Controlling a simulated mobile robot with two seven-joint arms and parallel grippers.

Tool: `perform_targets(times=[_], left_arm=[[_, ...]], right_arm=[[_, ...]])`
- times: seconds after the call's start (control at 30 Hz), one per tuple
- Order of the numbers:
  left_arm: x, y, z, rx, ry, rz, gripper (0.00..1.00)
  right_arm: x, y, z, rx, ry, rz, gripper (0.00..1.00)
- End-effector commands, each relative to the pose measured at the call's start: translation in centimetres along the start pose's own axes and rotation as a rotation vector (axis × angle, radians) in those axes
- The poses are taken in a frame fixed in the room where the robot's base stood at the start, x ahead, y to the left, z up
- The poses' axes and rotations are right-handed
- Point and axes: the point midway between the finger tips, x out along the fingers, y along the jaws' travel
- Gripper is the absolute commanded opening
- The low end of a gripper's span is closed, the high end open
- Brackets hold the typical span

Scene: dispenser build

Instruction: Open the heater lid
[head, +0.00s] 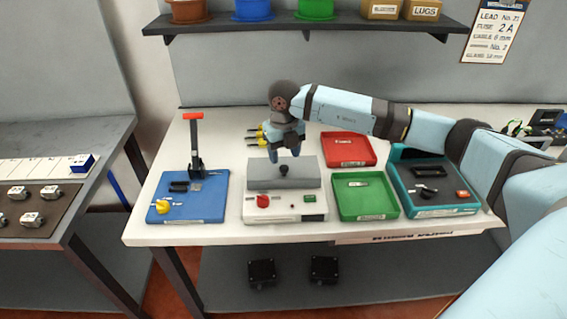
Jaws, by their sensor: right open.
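The heater (290,212) is a white box on the table, with a red knob and small buttons on its front part. Its grey lid (262,173) lies over the rear part and looks shut. A black knob (284,171) stands on the lid. I cannot tell whether a finger touches the lid. My left gripper is not in view.
Yellow-tipped items (256,135) are behind the heater. A shelf (300,24) hangs above.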

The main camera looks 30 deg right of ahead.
Motion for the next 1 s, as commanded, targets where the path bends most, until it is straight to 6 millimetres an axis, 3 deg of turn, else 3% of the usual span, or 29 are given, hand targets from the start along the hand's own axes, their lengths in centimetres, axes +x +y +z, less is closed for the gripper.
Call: perform_targets(times=[0.1, 0.3, 0.63, 0.67, 0.9, 1.0], left_arm=[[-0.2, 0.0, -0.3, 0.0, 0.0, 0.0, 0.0], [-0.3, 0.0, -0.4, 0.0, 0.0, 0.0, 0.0], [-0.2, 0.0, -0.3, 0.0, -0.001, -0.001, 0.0], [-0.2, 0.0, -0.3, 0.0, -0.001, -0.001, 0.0], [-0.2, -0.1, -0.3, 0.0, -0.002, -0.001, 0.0], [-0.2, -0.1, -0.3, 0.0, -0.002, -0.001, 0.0]], right_arm=[[2.1, 0.0, -0.1, 0.0, 0.003, -0.001, 0.55], [4.1, 0.0, 0.0, 0.0, 0.001, 0.0, 0.55], [4.5, 0.0, 0.0, -0.001, 0.0, 0.001, 0.55], [4.5, 0.0, 0.0, -0.001, 0.0, 0.001, 0.52], [4.5, 0.0, 0.0, -0.001, 0.0, 0.001, 0.0], [4.5, 0.0, 0.0, -0.001, 0.0, 0.001, 0.0]])
